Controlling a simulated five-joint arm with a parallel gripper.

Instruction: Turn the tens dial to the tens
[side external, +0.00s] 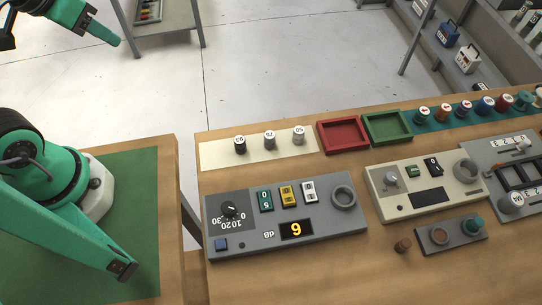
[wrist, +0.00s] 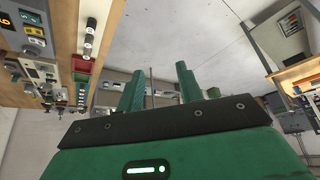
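The tens dial (side external: 230,210) is a black knob on the left of a grey dB panel (side external: 335,239), with marks 0, 10, 20 and 30 that read upside down in the side view. Its pointer is too small to read surely. The panel's yellow display (side external: 296,229) shows one digit, which looks like a 9 in the picture, probably an inverted 6. My gripper (side external: 116,41) is at the top left of the side view, high up and far from the dial. In the wrist view my gripper (wrist: 160,77) has its two green fingers apart with nothing between them.
Beside the dial are green (side external: 265,200), yellow (side external: 289,196) and white (side external: 309,191) switches and a grey ring (side external: 343,196). Other panels stand right.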

